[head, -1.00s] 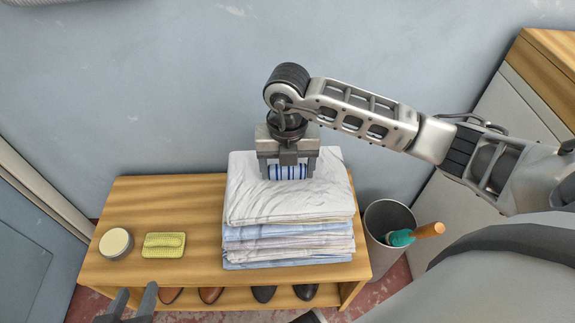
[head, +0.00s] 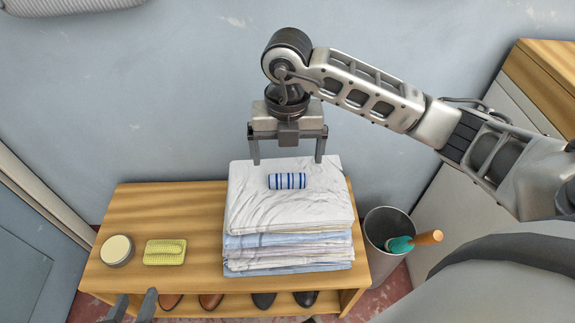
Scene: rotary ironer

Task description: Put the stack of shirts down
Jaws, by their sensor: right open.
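The stack of shirts (head: 288,238) lies folded on the right part of a wooden bench, with white cloth on top and pale blue layers below. A blue-and-white striped roll (head: 287,181) rests on top of the stack. My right gripper (head: 287,160) is open and empty above the back of the stack, its fingers spread wide and apart from the roll. My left gripper (head: 131,303) shows only its fingertips at the bottom edge, in front of the bench; the two fingers stand apart with nothing visible between them.
The wooden bench (head: 180,215) holds a round tin (head: 117,250) and a yellow-green brush or sponge (head: 165,252) at left. Several shoes (head: 211,300) stand on its lower shelf. The bench's left-middle is clear.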

